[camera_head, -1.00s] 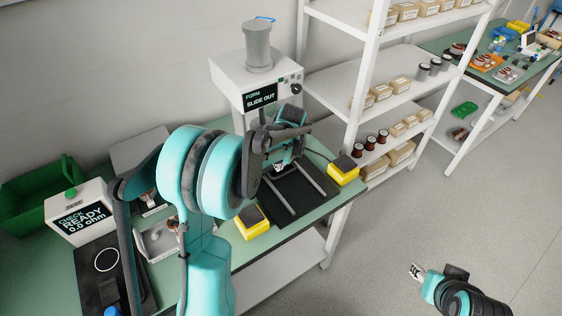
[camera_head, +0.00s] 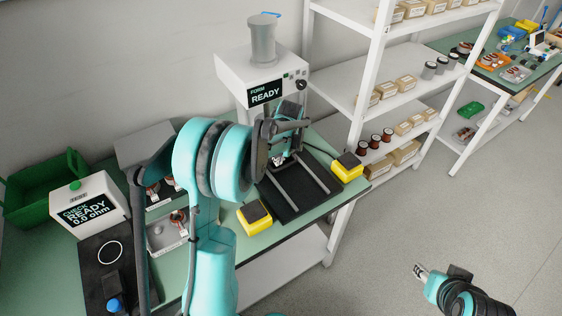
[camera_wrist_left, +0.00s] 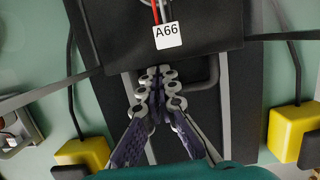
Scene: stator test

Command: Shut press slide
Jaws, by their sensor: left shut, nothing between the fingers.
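The press (camera_head: 268,72) is a white machine with a grey cylinder on top, at the back of the green bench. Its display reads "FORM READY". A grey handle (camera_wrist_left: 211,80) shows at the slide's front edge. My left gripper (camera_wrist_left: 158,72) is shut and empty, its tips at that edge; contact is unclear. In the head view my left arm partly hides the slide. My right gripper (camera_head: 420,271) is over the floor at lower right, too small to read.
Two grey rails (camera_head: 316,174) run forward from the press on a black base. Yellow pedal-like boxes (camera_head: 254,217) (camera_head: 347,167) flank it. A checker box (camera_head: 90,206) and green bin (camera_head: 42,180) stand left; a white shelf (camera_head: 400,54) with boxes stands right.

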